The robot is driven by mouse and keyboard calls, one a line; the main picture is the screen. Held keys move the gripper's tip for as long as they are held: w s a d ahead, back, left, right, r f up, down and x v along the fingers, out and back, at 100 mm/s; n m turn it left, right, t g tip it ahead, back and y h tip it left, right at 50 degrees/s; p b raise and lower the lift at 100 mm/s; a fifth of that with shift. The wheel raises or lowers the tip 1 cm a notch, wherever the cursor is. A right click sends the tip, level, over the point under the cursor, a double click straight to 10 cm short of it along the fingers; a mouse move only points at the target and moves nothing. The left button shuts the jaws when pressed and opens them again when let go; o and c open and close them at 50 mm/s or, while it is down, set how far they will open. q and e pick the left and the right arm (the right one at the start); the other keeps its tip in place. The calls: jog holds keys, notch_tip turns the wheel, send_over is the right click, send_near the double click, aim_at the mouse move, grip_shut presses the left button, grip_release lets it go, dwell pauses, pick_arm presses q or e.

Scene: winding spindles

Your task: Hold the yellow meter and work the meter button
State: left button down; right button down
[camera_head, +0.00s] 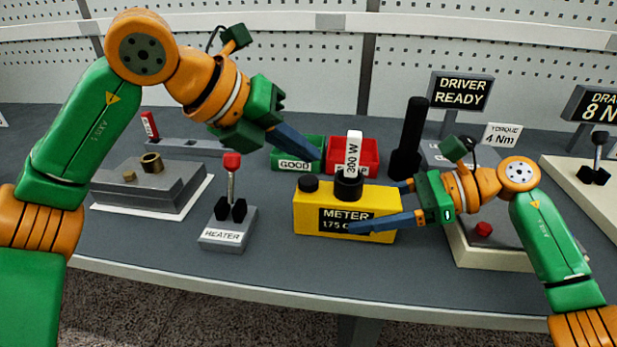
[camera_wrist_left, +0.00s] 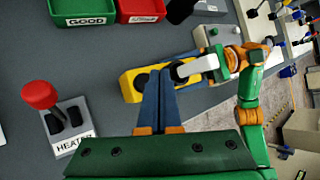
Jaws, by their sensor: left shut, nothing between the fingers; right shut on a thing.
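The yellow meter (camera_head: 306,218) stands on the table, with a label reading METER and 175. A black round button (camera_head: 309,184) is on its top left, and a black socket with a white 300 W piece (camera_head: 353,152) standing in it is further right. My right gripper (camera_head: 377,206) is shut on the meter, one finger along its front and one behind. My left gripper (camera_head: 312,154) is shut and empty above and behind the button. In the left wrist view its blue fingers (camera_wrist_left: 160,75) are together and hide part of the meter (camera_wrist_left: 130,88).
A heater stand (camera_head: 228,230) with a red-topped piece is left of the meter. Green GOOD (camera_head: 297,164) and red (camera_head: 369,154) bins are behind. A black upright driver (camera_head: 410,135) and a pale box with a red button (camera_head: 483,229) are right.

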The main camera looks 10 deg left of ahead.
aim_at(302, 183)
pick_arm(q)
jog(key=shift+r, duration=1.8)
pick_arm(e)
grip_release()
